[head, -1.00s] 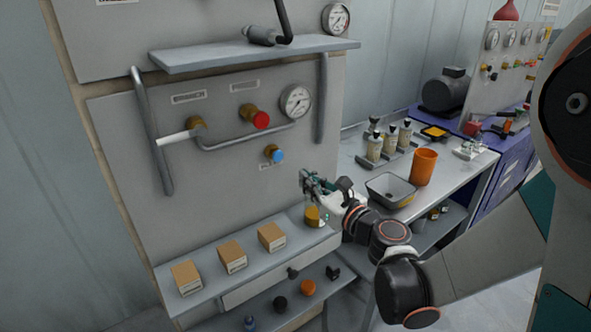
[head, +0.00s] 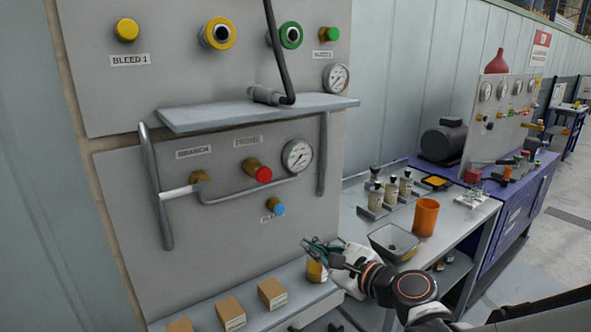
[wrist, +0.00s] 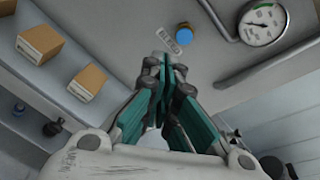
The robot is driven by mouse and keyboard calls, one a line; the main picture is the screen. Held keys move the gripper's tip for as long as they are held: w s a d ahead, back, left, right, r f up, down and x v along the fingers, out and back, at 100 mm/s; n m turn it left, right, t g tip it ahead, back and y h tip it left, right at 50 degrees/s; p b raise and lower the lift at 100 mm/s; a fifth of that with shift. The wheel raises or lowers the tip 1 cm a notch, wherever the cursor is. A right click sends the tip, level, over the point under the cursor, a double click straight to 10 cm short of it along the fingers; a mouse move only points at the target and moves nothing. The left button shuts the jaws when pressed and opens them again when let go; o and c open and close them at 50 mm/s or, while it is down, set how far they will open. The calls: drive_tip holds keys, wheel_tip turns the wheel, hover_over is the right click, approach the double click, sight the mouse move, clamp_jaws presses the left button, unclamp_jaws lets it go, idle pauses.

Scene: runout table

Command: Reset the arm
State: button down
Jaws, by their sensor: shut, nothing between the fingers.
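My gripper (head: 308,243) is in front of the lower part of the grey panel (head: 120,205), just above the ledge (head: 290,313) with the boxes. It is shut and empty. In the wrist view its teal fingers (wrist: 170,78) meet in the middle, with the blue knob (wrist: 184,35) and its label beyond them. In the head view the blue knob (head: 278,209) is up and left of my gripper, apart from it.
Several cardboard boxes (head: 272,292) line the ledge. A bent rail (head: 250,190) and a shelf (head: 255,115) stick out from the panel.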

drive_tip(key=s+d+f+n+g+h, duration=0.1)
drive_tip(key=s+d+n+g+h, duration=0.1)
drive_tip(key=s+d+n+h, duration=0.2)
drive_tip(key=s+d+f+n+g+h, duration=0.1)
drive_tip(key=s+d+n+g+h, duration=0.2)
drive_tip(key=s+d+n, duration=0.7)
drive_tip(key=s+n+h, duration=0.2)
drive_tip(key=s+n, duration=0.4)
drive_tip(key=n, duration=0.1)
drive_tip(key=shift+d+f+n+g+h, duration=0.3)
drive_tip(key=shift+d+f+n, duration=0.1)
idle(0.4)
